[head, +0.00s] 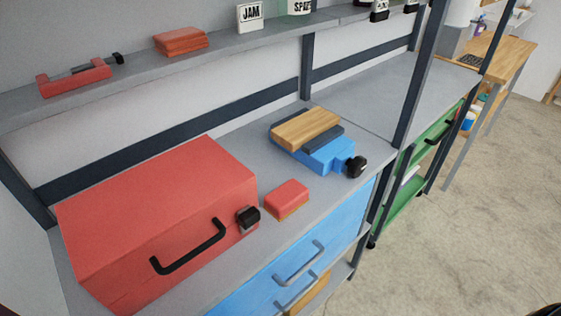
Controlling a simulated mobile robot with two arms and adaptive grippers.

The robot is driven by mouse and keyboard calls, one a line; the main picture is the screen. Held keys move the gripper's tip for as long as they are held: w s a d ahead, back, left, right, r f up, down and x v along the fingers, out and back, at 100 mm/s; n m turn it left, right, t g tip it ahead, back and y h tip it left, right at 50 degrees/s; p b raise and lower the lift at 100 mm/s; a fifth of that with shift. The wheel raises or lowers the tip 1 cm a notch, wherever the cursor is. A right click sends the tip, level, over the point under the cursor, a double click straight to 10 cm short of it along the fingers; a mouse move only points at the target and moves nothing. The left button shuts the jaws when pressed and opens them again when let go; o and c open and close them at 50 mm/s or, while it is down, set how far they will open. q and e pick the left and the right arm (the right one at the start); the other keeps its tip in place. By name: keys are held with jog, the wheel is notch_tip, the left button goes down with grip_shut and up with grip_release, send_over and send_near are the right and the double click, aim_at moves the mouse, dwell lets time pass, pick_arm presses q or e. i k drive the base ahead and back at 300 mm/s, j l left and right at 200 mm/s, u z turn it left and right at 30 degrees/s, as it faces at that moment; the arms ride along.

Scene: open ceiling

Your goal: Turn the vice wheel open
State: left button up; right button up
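A blue vice (325,157) stands on the grey workbench, right of the middle of the head view. Its black wheel (356,166) is at its front right end, near the bench's front edge. A wooden block (306,127) lies across the top of the vice, next to its dark grey jaws (325,142); I cannot tell whether the jaws clamp it. Nothing touches the wheel. Neither of my grippers can be made out in this view.
A large red box (150,200) with a black handle fills the bench's left part. A small red block (287,198) lies between it and the vice. A shelf (240,50) above holds several items. Bench right of the vice is clear; open floor lies at right.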

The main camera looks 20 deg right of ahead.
aim_at(356, 166)
jog(key=l+u, duration=0.3)
jog(key=u, duration=0.2)
jog(key=l+u, duration=0.3)
jog(key=u, duration=0.15)
jog(key=k+l+u, duration=0.15)
jog(key=u, duration=0.35)
jog(key=k+l+u, duration=0.2)
jog(key=u, duration=0.25)
jog(key=k+l+u, duration=0.15)
jog(key=u, duration=0.35)
